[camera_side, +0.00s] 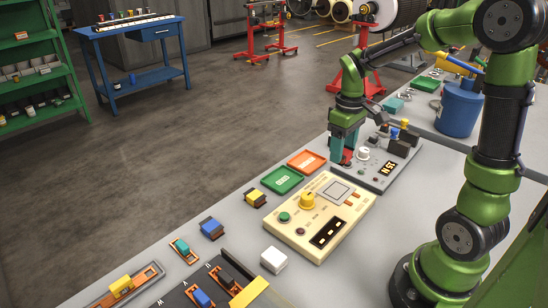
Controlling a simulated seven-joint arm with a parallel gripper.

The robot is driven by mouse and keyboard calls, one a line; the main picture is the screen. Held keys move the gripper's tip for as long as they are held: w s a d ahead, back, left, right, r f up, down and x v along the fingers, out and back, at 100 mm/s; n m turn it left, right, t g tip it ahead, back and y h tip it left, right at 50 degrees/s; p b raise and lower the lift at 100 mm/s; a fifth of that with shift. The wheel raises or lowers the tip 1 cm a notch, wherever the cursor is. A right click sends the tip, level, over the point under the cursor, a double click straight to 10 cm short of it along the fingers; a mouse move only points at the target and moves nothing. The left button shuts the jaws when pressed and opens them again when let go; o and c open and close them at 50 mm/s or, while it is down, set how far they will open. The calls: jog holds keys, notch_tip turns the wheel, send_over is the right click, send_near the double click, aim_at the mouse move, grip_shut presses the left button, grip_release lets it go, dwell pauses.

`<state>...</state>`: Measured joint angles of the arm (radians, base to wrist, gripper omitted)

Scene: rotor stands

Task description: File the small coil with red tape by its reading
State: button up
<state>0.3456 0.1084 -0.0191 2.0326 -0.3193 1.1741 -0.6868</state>
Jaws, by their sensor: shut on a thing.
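My gripper (345,160) points down over the left end of the grey meter (372,182), at the back of the bench. It is shut on a small piece showing red at the fingertips, which looks like the coil with red tape (347,157); the fingers hide most of it. I cannot tell whether the piece touches the meter. The meter's lit display (388,168) shows characters too small and turned to read surely. A green tray (282,180) and an orange tray (306,161) with pale labels lie left of the gripper and look empty.
A cream instrument (337,225) with a yellow knob stands in front of the meter. A white block (273,260), a yellow-and-dark piece (256,197), a blue piece (211,228) and a teal piece (183,248) lie to the left. A blue bucket (459,108) stands behind my arm.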

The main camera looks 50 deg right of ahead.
jog(key=shift+r, duration=1.25)
jog(key=f, duration=0.3)
jog(key=d+f, duration=0.1)
jog(key=f, duration=0.6)
jog(key=shift+w+d, duration=0.2)
jog(key=shift+w, duration=0.05)
send_over(307, 163)
notch_tip(307, 163, down, 2)
jog(key=shift+s+f, duration=0.1)
jog(key=shift+w+f, duration=0.1)
jog(key=shift+w, duration=0.1)
jog(key=shift+f, duration=1.6)
